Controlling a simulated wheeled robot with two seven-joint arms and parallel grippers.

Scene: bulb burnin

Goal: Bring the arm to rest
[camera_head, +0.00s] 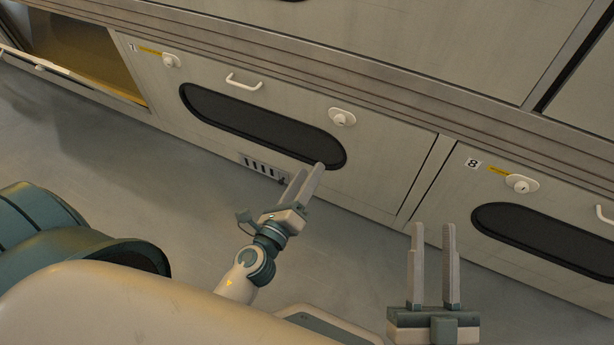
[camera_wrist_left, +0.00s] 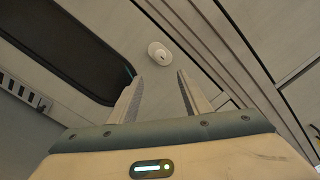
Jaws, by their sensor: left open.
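My left gripper (camera_head: 304,183) reaches out from the lower left in the head view, in front of a closed cabinet door (camera_head: 379,170) with a dark oval window. It is open and empty, and its two fingers (camera_wrist_left: 157,90) stand apart in the left wrist view with nothing between them. In the head view the fingertips overlap the lower right end of the window; I cannot tell how far they are from the door. My right gripper (camera_head: 432,235) is at the lower right of the head view, fingers apart and empty, pointing up the picture.
An open compartment (camera_head: 85,50) with a yellowish inside is at the upper left, its door lowered. A closed door marked 8 (camera_head: 450,215) is at the right. White handles (camera_head: 244,82) and round latches (camera_head: 342,117) stick out from the fronts. The grey floor (camera_head: 130,175) is clear.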

